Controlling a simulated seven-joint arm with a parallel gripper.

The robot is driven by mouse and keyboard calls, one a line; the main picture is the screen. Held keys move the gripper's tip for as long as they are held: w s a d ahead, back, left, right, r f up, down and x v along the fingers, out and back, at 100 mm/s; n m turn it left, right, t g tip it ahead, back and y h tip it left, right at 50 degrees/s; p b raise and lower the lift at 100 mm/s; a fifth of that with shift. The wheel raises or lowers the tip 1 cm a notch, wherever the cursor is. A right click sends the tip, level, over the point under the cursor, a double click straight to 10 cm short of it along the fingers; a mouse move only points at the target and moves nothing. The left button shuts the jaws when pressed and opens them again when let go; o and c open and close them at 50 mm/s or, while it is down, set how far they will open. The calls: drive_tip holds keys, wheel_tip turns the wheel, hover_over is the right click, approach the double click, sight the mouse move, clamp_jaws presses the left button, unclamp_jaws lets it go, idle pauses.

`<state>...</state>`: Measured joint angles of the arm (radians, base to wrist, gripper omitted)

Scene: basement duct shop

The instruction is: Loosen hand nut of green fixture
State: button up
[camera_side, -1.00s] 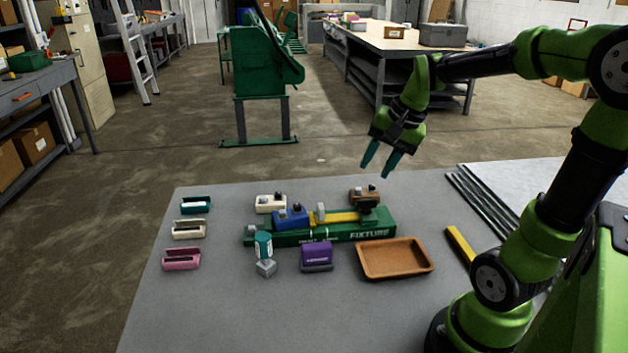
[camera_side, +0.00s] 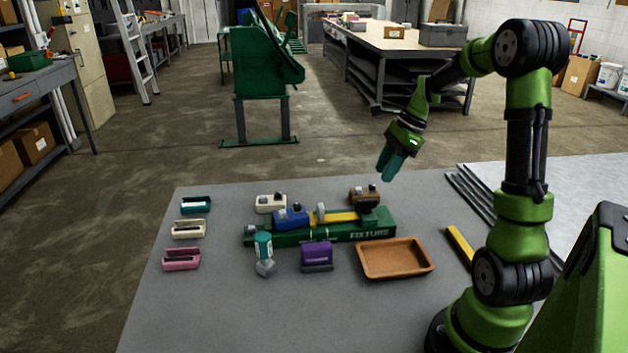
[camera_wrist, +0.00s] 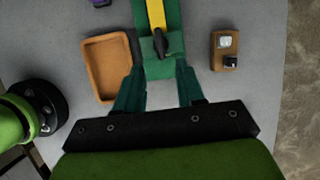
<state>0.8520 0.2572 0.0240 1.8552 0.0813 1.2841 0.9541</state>
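The green fixture (camera_side: 345,232) lies across the grey table, with a blue block (camera_side: 291,218) and a grey upright piece (camera_side: 321,211) along its yellow bar. A dark knob or handle (camera_side: 368,203) sits at its right end; it also shows in the wrist view (camera_wrist: 161,43) on the green end block. I cannot tell for certain that it is the hand nut. My gripper (camera_side: 389,170) hangs above and behind the fixture's right end, clear of it. In the wrist view its teal fingers (camera_wrist: 160,86) are apart and empty, appearing on either side of the fixture's end.
A brown tray (camera_side: 394,276) lies in front of the fixture, with a purple block (camera_side: 317,256) and a teal-and-grey tool (camera_side: 264,250) to its left. A brown block (camera_side: 364,195) and cream block (camera_side: 270,203) stand behind. A yellow bar (camera_side: 460,244) lies right.

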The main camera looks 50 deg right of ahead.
sight(370, 199)
drive_tip(key=x, duration=0.9)
drive_tip(key=shift+f, duration=0.1)
clamp_jaws()
